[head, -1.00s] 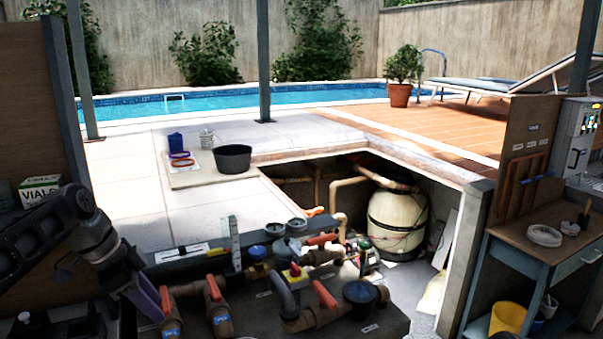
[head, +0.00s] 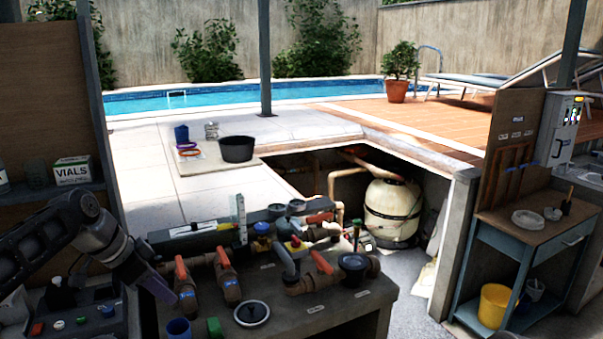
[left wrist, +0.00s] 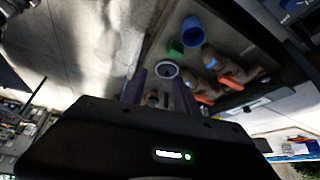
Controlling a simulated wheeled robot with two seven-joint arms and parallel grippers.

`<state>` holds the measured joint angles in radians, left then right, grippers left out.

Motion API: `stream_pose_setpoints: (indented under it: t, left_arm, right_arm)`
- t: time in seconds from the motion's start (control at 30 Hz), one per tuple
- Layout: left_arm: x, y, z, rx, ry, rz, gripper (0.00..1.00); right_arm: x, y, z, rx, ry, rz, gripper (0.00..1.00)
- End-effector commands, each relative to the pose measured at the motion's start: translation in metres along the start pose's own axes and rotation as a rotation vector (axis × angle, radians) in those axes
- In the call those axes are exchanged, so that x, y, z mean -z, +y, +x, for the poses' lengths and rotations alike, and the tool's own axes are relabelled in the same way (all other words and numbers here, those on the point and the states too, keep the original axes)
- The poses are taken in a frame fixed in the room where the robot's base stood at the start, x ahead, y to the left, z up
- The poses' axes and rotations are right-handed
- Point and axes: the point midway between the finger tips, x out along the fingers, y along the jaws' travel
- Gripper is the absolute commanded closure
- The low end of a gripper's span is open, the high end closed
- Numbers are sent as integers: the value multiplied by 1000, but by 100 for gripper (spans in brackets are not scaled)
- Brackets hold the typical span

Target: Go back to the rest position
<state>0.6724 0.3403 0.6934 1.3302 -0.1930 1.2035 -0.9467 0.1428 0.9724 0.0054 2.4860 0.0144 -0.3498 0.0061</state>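My left arm comes in from the left in the head view, with its gripper (head: 158,286) above the left end of the pipework bench (head: 330,318). In the left wrist view the two purple fingers of the left gripper (left wrist: 160,92) stand apart. I see nothing held between them. A round dark lid with a pale rim (left wrist: 166,70) shows beyond the fingers, on the bench. My right gripper is in neither view.
The bench holds orange-handled valves (head: 225,275), a blue cup (head: 179,331) and a green block (head: 214,327). An open pit with a filter tank (head: 392,212) lies behind. A side table (head: 535,235) stands at right. A VIALS box (head: 73,171) sits on a left shelf.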

Motion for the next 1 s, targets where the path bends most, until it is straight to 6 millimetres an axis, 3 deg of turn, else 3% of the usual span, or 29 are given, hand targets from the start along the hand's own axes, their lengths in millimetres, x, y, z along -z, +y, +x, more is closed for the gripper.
stream_pose_setpoints:
  t: [0.13,0.27,0.37,0.47,0.57,0.7,0.83,1.0]
  left_arm:
    - [5,-12,24,55,55,-127,64]
    - [1,-17,67,83,110,-283,64]
    - [-5,-12,114,86,151,-423,64]
    - [-19,7,172,73,182,-583,64]
    - [-41,43,237,50,193,-757,64]
    - [-83,113,311,17,163,-964,64]
    - [-131,190,358,-5,89,-1106,64]
    - [-201,295,385,-29,-69,-1184,64]
  right_arm:
    - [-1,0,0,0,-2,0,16]
    - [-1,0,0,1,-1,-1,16]
    - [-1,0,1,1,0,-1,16]
    - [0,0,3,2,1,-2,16]
    - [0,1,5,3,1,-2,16]
    - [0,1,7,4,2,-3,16]
    - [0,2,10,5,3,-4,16]
    - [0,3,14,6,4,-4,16]
